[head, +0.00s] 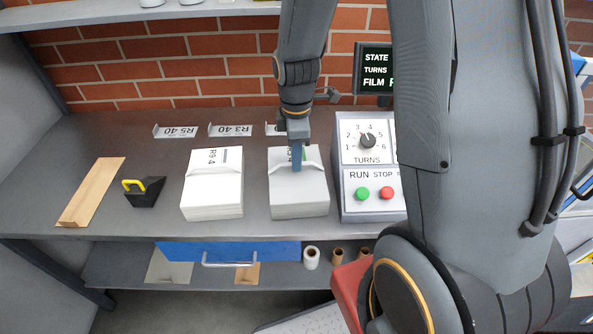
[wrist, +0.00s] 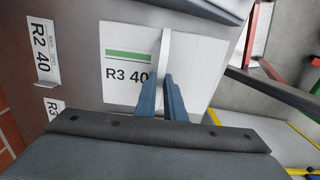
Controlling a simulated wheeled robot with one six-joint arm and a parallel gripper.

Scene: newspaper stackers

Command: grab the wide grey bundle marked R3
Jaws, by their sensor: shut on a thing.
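The wide grey bundle (head: 299,194) stands on the worktop in the head view, between a white bundle and the control box. In the wrist view its top label (wrist: 128,66) reads R3 40 under a green stripe. My gripper (head: 296,165) is over the top of this bundle. Its blue fingers (wrist: 170,98) are shut on a raised pale band or fold (wrist: 165,55) across the bundle's top. The bundle appears to rest on the worktop. The fingertips' lower ends are partly hidden.
A white bundle marked R9 (head: 212,190) stands close on the left. The control box (head: 368,185) with dial and buttons is close on the right. A black block with a yellow handle (head: 144,191) and a brown strip (head: 91,190) lie further left. Tags stand behind.

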